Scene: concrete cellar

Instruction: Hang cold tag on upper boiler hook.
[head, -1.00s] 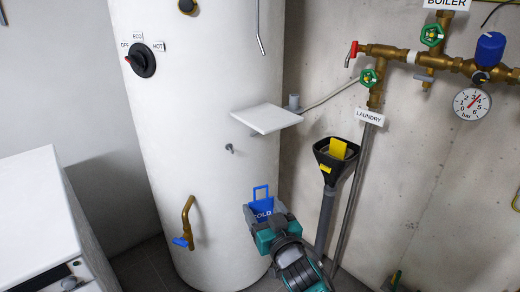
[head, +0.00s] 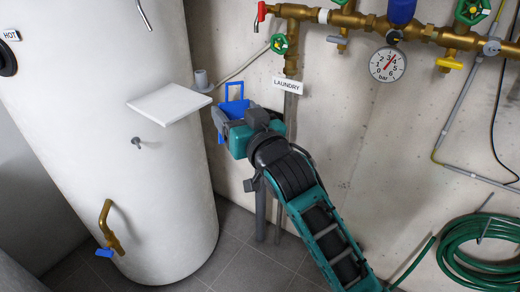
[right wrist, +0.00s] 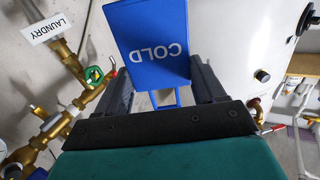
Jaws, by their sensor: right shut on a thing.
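The blue cold tag (head: 236,110) is in my right gripper (head: 226,118), with its loop handle pointing up. In the right wrist view the tag (right wrist: 150,35) shows its white COLD lettering between the fingers of the right gripper (right wrist: 160,82). The white boiler (head: 85,110) stands left of the gripper. A small grey hook (head: 137,142) sticks out of its front, below a white shelf plate. The tag is right of this hook and apart from it. A thin bent metal rod (head: 144,14) shows higher up, cut by the frame edge. My left gripper is not in view.
The white shelf plate (head: 170,103) juts from the boiler, close left of the tag. Brass pipes (head: 350,19) with valves and a gauge (head: 387,64) run along the wall. The LAUNDRY label (head: 289,85) hangs just right of the gripper. A green hose (head: 460,250) hangs at right.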

